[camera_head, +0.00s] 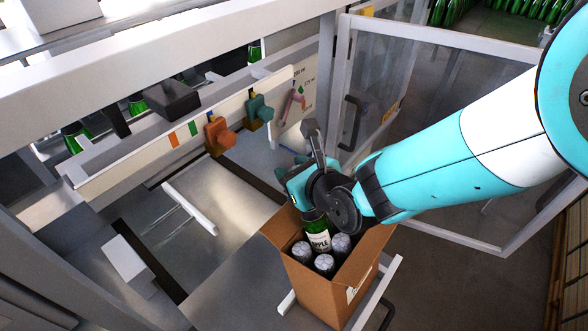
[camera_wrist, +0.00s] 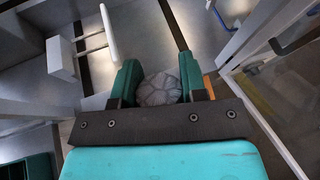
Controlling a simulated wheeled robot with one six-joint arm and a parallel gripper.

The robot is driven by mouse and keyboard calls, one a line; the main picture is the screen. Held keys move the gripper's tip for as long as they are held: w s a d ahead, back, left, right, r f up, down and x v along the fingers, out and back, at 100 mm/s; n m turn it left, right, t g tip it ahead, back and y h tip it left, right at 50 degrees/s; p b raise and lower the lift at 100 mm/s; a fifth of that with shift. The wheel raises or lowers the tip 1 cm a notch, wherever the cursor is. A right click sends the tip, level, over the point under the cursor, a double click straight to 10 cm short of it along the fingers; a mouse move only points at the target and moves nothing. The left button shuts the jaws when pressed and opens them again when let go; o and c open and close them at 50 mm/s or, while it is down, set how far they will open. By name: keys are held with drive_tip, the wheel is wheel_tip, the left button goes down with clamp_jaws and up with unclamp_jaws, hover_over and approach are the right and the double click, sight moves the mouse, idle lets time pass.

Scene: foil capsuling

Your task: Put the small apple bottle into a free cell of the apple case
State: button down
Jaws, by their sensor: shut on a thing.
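My gripper (camera_head: 306,192) is shut on the small apple bottle (camera_head: 318,236) over the open cardboard apple case (camera_head: 310,287). The bottle is green with a pale label reading "PPLE" and looks close to upright. Its lower end is hidden behind bottle tops in the case, so I cannot tell whether it touches the bottom. In the wrist view its grey foil top (camera_wrist: 159,90) sits between the two green fingers. Three grey-capped bottles show in the case: one at left (camera_head: 302,251), one in front (camera_head: 324,264) and one at right (camera_head: 341,244).
The case stands on a metal surface (camera_head: 235,290) beside a white rail (camera_head: 384,292). A panel with an orange fixture (camera_head: 219,136) and a teal fixture (camera_head: 259,111) lies behind. A framed clear door (camera_head: 440,110) stands open at right, behind my arm.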

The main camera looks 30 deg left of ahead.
drive_tip(key=shift+f+b, duration=0.7)
drive_tip(key=shift+f, duration=0.25)
drive_tip(key=c, duration=0.6)
unclamp_jaws()
drive_tip(key=shift+d, duration=0.1)
drive_tip(key=b+v, duration=0.6)
drive_tip(key=v, duration=1.1)
drive_tip(key=shift+d, duration=0.1)
